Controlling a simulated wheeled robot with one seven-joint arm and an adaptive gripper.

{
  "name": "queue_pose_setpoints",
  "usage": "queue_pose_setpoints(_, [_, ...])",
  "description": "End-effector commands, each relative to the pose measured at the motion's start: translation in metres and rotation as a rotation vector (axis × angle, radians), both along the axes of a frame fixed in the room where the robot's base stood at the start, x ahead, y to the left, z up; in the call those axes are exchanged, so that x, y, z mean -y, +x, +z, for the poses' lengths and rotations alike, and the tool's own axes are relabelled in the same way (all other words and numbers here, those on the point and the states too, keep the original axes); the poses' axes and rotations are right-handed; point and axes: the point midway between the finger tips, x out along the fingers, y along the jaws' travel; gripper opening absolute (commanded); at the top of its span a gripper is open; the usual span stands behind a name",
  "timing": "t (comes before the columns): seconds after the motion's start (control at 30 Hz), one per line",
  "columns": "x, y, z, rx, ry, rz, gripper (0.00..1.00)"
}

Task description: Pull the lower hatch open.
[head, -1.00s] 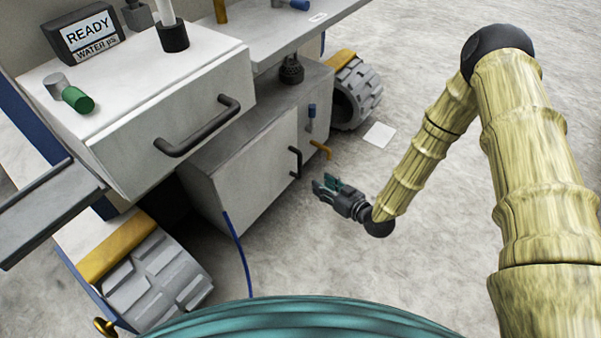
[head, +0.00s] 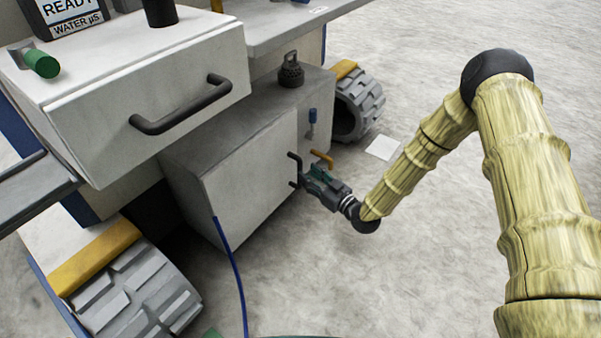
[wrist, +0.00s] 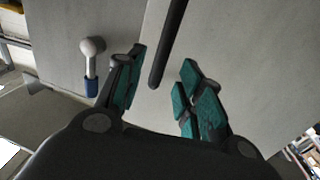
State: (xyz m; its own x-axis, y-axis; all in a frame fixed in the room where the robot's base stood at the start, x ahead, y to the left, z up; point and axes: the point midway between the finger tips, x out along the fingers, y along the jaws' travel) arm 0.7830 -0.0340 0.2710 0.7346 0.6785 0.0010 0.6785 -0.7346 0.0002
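The lower hatch (head: 240,185) is the pale grey door of the lower cabinet, and it looks closed. Its black bar handle (head: 293,162) stands upright near the door's right edge. My gripper (head: 306,178) is at the handle's lower part in the head view. In the wrist view my gripper (wrist: 155,88) is open, with teal pads on both fingers. The handle (wrist: 169,45) reaches down between the fingertips, with a gap visible on each side. The hatch surface (wrist: 240,60) fills the right of that view.
An upper drawer (head: 150,110) with a black handle overhangs the hatch. A blue cable (head: 232,270) hangs in front. Treaded wheels (head: 140,295) flank the cabinet.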

Motion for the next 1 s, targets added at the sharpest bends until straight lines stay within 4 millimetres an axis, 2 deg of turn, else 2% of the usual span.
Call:
queue_pose_setpoints(0.1, [-0.014, 0.014, -0.003, 0.002, 0.001, 0.002, 0.37])
queue_pose_setpoints(0.3, [-0.030, 0.031, -0.002, 0.001, 0.001, 0.001, 0.37])
queue_pose_setpoints(0.77, [-0.037, 0.039, 0.000, -0.001, 0.000, 0.001, 0.37])
queue_pose_setpoints(1.0, [-0.037, 0.039, 0.000, -0.001, 0.000, 0.000, 0.00])
